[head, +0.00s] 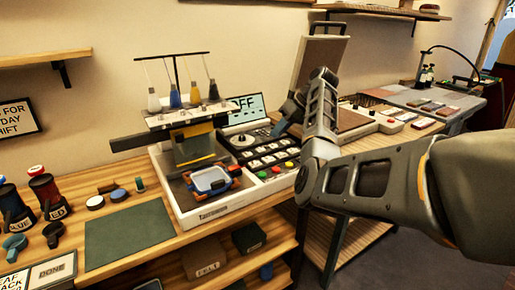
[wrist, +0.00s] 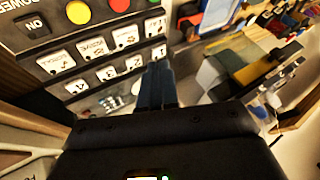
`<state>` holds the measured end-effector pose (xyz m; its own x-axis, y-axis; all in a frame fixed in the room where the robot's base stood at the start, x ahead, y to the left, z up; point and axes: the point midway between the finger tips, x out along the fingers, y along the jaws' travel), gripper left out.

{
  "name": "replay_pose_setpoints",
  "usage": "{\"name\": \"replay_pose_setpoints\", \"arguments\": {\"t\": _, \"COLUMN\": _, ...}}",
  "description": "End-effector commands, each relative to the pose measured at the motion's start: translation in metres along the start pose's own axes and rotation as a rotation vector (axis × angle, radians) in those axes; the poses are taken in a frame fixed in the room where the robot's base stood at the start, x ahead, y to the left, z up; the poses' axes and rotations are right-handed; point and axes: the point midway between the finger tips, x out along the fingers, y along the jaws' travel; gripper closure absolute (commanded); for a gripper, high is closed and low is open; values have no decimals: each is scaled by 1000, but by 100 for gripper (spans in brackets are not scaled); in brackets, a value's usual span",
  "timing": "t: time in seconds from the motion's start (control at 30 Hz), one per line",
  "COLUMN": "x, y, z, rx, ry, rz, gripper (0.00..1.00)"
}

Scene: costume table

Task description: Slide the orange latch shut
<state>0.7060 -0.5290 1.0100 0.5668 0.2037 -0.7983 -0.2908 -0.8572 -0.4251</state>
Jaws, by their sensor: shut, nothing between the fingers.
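The embroidery machine (head: 215,212) stands on the wooden table, with a blue-rimmed hoop (head: 209,181) mounted at its front. A small orange-red part (head: 233,169), which looks like the latch, sits at the hoop's right back edge. I cannot tell its slide position at this size. My gripper (head: 279,128) is above the back right of the machine's button panel (head: 262,158), apart from the hoop. In the wrist view its blue fingers (wrist: 157,72) are together and empty.
The button panel also shows in the wrist view (wrist: 60,48). Thread cones on a rack (head: 184,98) rise behind the hoop. A green mat (head: 130,235) lies left of the machine. A heat press (head: 322,65) with a raised plate stands at the right, behind my arm.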

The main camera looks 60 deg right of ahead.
Motion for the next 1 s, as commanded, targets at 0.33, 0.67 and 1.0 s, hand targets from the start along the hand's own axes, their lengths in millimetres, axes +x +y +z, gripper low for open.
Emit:
{"name": "replay_pose_setpoints", "arguments": {"t": 0.33, "x": 54, "y": -1, "z": 0, "rx": 0, "ry": -4, "rz": -2, "gripper": 100}}
{"name": "replay_pose_setpoints", "arguments": {"t": 0.67, "x": 104, "y": -16, "z": -1, "rx": -2, "ry": -2, "rz": -1, "gripper": 100}}
{"name": "replay_pose_setpoints", "arguments": {"t": 1.0, "x": 116, "y": -36, "z": 0, "rx": 1, "ry": -1, "rz": 0, "gripper": 100}}
